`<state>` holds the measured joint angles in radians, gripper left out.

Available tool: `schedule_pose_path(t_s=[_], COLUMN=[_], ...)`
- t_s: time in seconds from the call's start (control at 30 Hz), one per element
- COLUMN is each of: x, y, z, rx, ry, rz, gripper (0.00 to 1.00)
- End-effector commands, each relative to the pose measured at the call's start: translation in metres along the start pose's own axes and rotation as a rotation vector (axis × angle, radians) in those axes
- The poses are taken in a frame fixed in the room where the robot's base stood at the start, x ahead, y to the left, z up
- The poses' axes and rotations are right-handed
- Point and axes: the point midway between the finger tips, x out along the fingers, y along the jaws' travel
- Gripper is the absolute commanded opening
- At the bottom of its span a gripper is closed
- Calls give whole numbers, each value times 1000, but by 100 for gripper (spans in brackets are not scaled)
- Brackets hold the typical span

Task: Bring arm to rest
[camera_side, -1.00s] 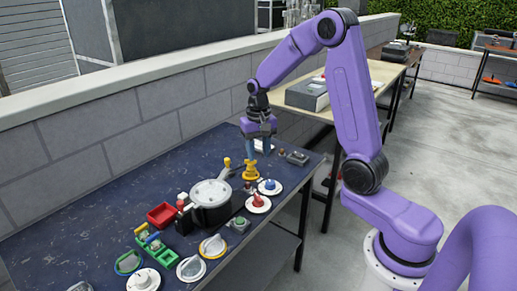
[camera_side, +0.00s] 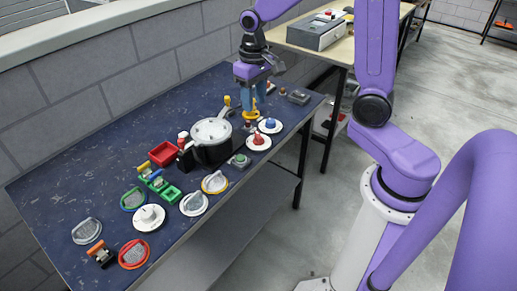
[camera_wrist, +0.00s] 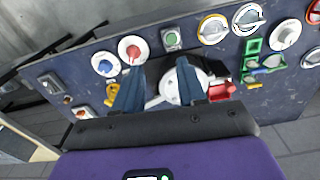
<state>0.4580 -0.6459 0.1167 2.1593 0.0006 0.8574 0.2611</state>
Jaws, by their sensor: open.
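My gripper (camera_side: 252,98) points down over the far right part of the dark blue table (camera_side: 100,160). Its two blue fingers are apart, with nothing seen between them. In the side view the fingertips appear just above or behind a yellow knob-like part (camera_side: 250,115); the exact gap cannot be told. In the wrist view my gripper (camera_wrist: 158,75) shows both fingers spread, with the yellow part (camera_wrist: 112,93) beside the left finger. A round pot-like device with a white top (camera_side: 211,131) stands left of my gripper in the side view, and between the fingers in the wrist view.
Red (camera_side: 258,139) and blue (camera_side: 270,124) knobs on white discs stand near the right edge. A red bin (camera_side: 165,153), green blocks (camera_side: 170,194) and several dials (camera_side: 149,217) lie to the left. A grey brick wall (camera_side: 150,65) runs behind. The table's far left is bare.

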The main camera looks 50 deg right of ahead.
Motion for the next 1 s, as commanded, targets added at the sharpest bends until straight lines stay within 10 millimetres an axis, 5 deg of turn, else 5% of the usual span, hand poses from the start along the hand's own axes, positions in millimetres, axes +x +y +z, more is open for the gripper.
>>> schedule_pose_path(t_s=[0.5, 1.0], x=[-16, -20], y=[-52, -46], z=[116, 225], rx=[-592, -1103], ry=[11, 18], rz=[-10, -20], gripper=[40, 40])
